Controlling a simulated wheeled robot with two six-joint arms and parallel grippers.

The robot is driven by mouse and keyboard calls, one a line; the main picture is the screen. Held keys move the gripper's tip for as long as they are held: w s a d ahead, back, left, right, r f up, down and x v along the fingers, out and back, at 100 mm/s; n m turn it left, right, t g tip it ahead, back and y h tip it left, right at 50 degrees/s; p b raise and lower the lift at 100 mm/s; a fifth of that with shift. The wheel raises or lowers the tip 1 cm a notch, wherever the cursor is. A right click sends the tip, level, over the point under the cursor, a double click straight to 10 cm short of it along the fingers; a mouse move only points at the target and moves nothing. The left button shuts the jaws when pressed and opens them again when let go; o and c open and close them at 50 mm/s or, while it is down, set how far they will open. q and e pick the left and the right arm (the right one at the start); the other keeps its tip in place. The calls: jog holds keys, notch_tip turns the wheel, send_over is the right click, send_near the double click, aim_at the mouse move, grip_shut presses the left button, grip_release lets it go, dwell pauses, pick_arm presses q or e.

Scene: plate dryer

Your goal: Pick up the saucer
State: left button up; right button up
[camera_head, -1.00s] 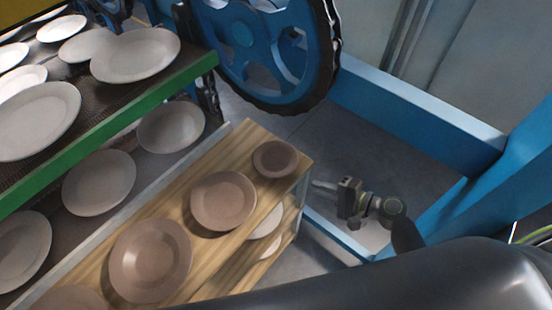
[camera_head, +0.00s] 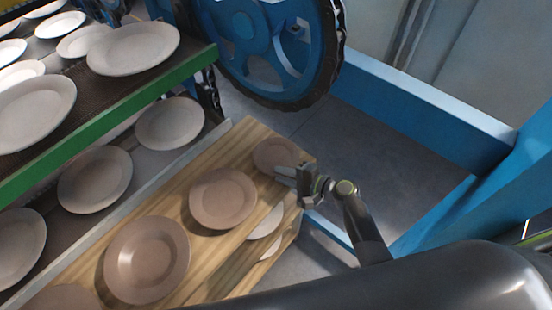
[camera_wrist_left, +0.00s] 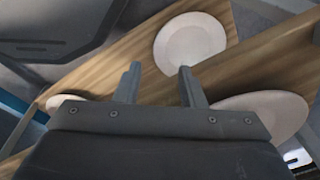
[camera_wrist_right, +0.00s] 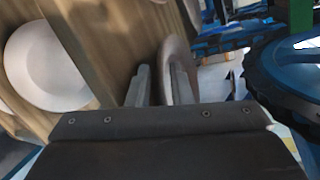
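The saucer is the small brown dish (camera_head: 275,154) at the far end of the wooden board (camera_head: 185,203). My right gripper (camera_head: 284,173) is at its near right rim in the head view and covers part of it. In the right wrist view the saucer (camera_wrist_right: 177,54) shows edge-on beyond the spread fingers (camera_wrist_right: 161,86), its rim in line with the gap. I cannot tell whether they touch it. My left gripper (camera_wrist_left: 159,85) is open and empty in the left wrist view, with a plate (camera_wrist_left: 190,42) beyond it. It is not in the head view.
Larger brown plates (camera_head: 223,199) (camera_head: 147,260) stand on the board near the saucer. Pale plates lie on a lower shelf below it. A green-edged rack (camera_head: 110,124) with several white plates is at left. A blue wheel (camera_head: 262,45) stands behind. Floor right of the board is clear.

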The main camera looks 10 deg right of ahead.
grip_shut()
jog(key=shift+r, duration=0.1)
jog(key=shift+r, duration=0.1)
